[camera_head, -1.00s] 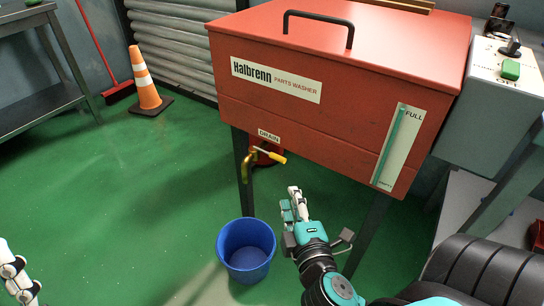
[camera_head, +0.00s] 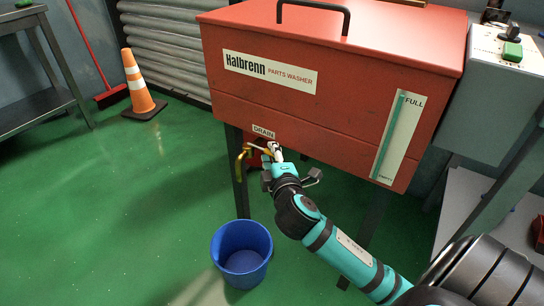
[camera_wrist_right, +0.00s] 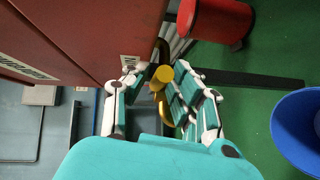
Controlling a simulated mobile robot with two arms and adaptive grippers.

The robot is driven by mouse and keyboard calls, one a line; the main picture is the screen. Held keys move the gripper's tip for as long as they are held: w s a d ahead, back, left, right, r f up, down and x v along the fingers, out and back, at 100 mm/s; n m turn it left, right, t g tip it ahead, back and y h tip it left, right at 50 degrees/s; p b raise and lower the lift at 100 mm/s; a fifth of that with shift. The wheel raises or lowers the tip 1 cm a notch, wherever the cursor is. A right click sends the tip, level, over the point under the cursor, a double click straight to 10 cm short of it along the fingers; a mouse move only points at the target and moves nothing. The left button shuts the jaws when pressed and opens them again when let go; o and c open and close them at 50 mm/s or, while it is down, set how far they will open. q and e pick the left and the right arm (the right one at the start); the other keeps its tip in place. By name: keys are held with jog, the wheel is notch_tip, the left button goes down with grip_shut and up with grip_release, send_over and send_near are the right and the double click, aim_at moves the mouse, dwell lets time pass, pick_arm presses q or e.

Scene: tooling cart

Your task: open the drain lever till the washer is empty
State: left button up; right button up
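The red parts washer (camera_head: 270,75) has a level gauge (camera_head: 391,140) on its front; the green strip runs from EMPTY up to near FULL. Below the DRAIN label (camera_head: 263,132) is a brass spout (camera_head: 243,158). The drain lever has a yellow handle, seen end-on in the right wrist view (camera_wrist_right: 160,80). My right gripper (camera_head: 276,152) is at the lever and partly hides it. Its fingers stand apart with the handle between their tips; contact is unclear. A blue bucket (camera_head: 243,228) stands on the floor below the spout, with no visible liquid in it. My left gripper is out of view.
A grey control box with a green button (camera_head: 512,52) stands right of the washer. A red canister (camera_wrist_right: 215,20) is behind the drain in the right wrist view. An orange cone (camera_head: 139,85), a red broom (camera_head: 111,95) and a grey table are at left. The green floor at left is clear.

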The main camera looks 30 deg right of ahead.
jog(key=shift+w+d, duration=0.1)
jog(key=shift+w, duration=0.15)
grip_shut()
dwell(0.4)
